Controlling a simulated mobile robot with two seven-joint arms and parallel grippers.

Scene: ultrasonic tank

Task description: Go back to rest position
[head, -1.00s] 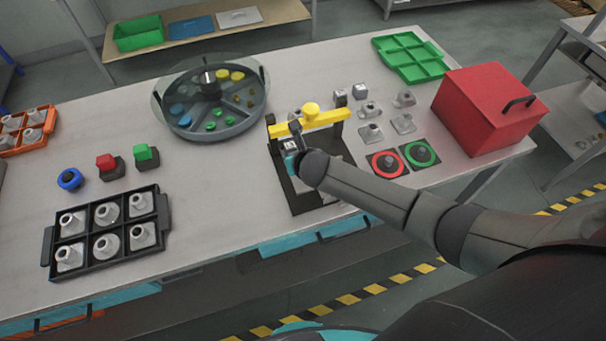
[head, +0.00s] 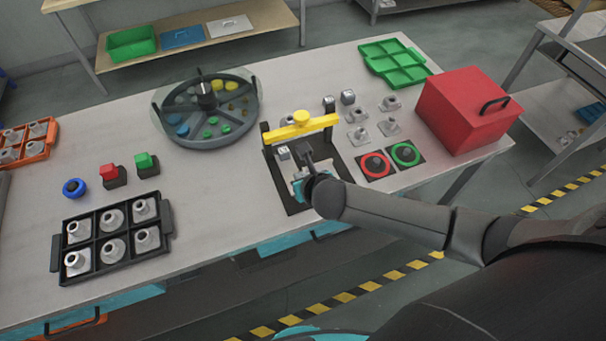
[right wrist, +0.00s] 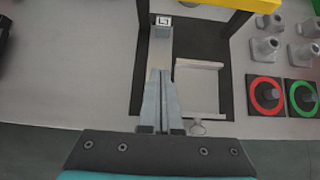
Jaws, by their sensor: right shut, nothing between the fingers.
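My right gripper (head: 307,158) is over the black base plate (head: 297,207) of a press-like stand with a yellow crossbar (head: 300,128). It is on the near side of the crossbar. In the right wrist view its two fingers (right wrist: 163,85) are together with nothing between them. A small grey cube (head: 284,153) with a dark mark on top sits beyond the fingertips; it also shows in the right wrist view (right wrist: 162,22). A grey U-shaped bracket (right wrist: 198,64) lies right of the fingers. My left gripper is in neither view.
A red box (head: 465,108) and red and green ringed buttons (head: 375,165) stand right of the stand. Loose grey fittings (head: 388,126) lie behind the buttons. A round divided tray (head: 205,108) and a black rack of fittings (head: 112,238) are left. The table's front middle is clear.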

